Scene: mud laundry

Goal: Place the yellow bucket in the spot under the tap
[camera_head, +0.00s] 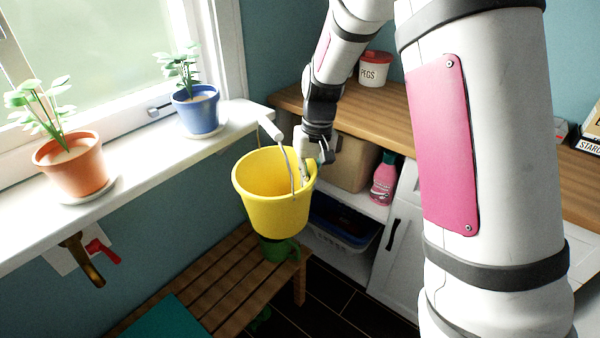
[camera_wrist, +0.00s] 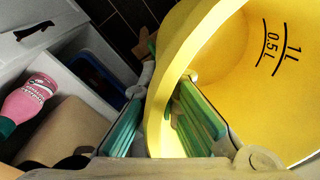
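The yellow bucket (camera_head: 272,208) hangs upright in the air, above the right part of the slatted wooden bench (camera_head: 228,283). My gripper (camera_head: 306,170) is at the bucket's right rim, one finger inside and one outside. The wrist view shows the bucket (camera_wrist: 245,75) with its wall between my gripper's green finger pads (camera_wrist: 160,125); litre marks show inside. The bucket's handle stands up with a white grip. The brass tap (camera_head: 84,262) with a red lever is on the wall at lower left, under the windowsill. The bench below it is partly out of frame.
A teal flat thing (camera_head: 168,318) lies on the bench's left part. A green pot-like thing (camera_head: 279,248) is on the bench below the bucket. An orange plant pot (camera_head: 73,168) and blue plant pot (camera_head: 196,112) stand on the sill (camera_head: 140,160). A pink bottle (camera_head: 384,182) stands on the shelf.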

